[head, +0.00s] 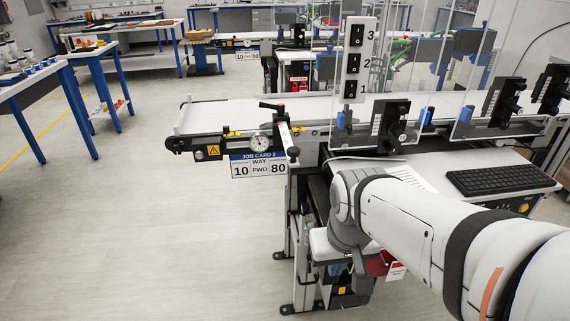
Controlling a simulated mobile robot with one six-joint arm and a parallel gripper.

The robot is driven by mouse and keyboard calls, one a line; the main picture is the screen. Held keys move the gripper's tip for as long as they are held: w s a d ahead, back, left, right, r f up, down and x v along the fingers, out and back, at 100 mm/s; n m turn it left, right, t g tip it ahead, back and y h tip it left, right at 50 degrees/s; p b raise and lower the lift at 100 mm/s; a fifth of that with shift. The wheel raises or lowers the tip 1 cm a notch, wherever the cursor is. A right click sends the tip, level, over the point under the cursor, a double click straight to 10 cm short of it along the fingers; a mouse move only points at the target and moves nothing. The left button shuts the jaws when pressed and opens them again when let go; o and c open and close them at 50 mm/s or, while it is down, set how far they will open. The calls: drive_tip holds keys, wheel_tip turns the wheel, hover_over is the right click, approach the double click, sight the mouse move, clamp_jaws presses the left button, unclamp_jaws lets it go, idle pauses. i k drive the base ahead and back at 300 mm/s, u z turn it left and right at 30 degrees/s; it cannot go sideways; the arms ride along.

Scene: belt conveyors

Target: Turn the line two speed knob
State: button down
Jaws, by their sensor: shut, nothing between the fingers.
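My arm comes in from the lower right, bends down at the wrist and ends low in front of the near conveyor. My gripper (362,285) is the small dark end below the wrist; it looks shut and empty, pointing down. Beside it is a red part (377,265) with a white tag (396,271), under the near conveyor. No speed knob can be made out; my wrist covers part of that area. The near conveyor (250,112) carries a blue-and-white card (258,165) reading "JOB CARD 2, WAY 10 FWD 80".
A post with rocker switches (355,62) marked 1 to 3 stands at the near conveyor. A keyboard (500,180) lies on a shelf at right. Another conveyor (225,37) stands behind, with a red box (298,80) below it. Blue-legged workbenches (85,110) stand left. The left floor is clear.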

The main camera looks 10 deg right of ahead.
sight(305, 207)
drive_tip(key=u, duration=0.35)
drive_tip(key=i, duration=0.35)
drive_tip(key=u, duration=0.7)
